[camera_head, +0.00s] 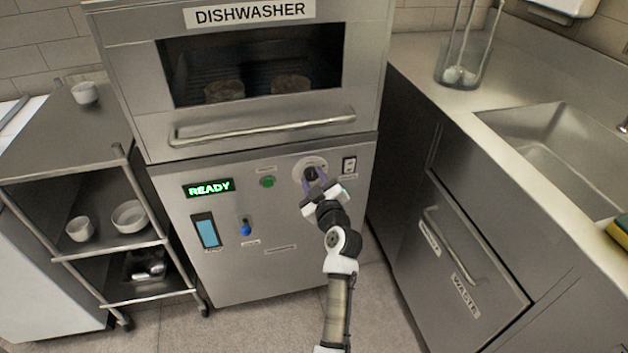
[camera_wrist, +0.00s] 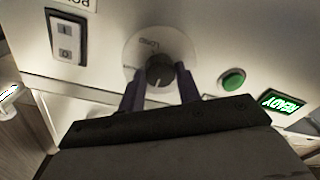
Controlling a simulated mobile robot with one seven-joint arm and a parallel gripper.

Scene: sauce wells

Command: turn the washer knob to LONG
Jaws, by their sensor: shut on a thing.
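The dishwasher (camera_head: 250,262) stands in the middle of the head view, with a control panel below its window. Its dark round knob (camera_wrist: 160,70) sits on a pale dial disc (camera_wrist: 178,42) marked LONG; the other dial wording is partly covered by my gripper. The disc also shows in the head view (camera_head: 301,163). My gripper (camera_wrist: 160,85) is at the panel with its two purple fingers on either side of the knob, shut on it. A light pointer line shows on the knob's face in the wrist view. In the head view my gripper mostly hides the knob.
Beside the dial are a green button (camera_head: 268,182), a rocker switch (camera_head: 349,165) and a READY display (camera_head: 208,188). A blue-tipped lever (camera_head: 246,230) is lower left. The door handle (camera_head: 262,128) juts out above. A counter with a sink (camera_head: 560,140) is right, a cart with bowls (camera_head: 130,216) left.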

